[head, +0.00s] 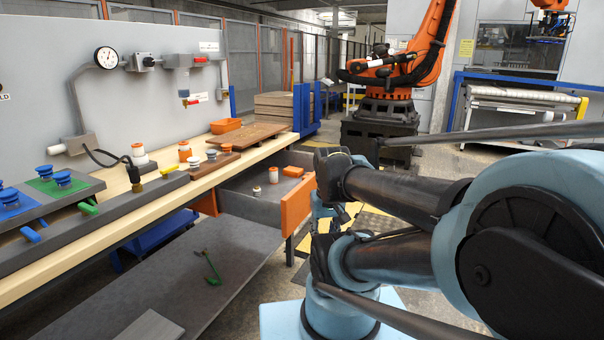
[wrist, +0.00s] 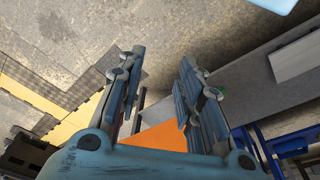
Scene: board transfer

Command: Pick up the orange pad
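A small flat orange piece (head: 293,171), which looks like the orange pad, lies inside the open grey drawer (head: 240,203) under the workbench in the head view. My gripper (wrist: 162,58) is open in the wrist view, with its two fingers apart and nothing between their tips. An orange surface (wrist: 160,137), probably the drawer front (head: 297,206), shows below and between the fingers there. In the head view my arm is to the right of the drawer, and its links hide most of the gripper. I cannot make out the pad in the wrist view.
A grey lower shelf (head: 180,285) holds a green item (head: 211,268).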

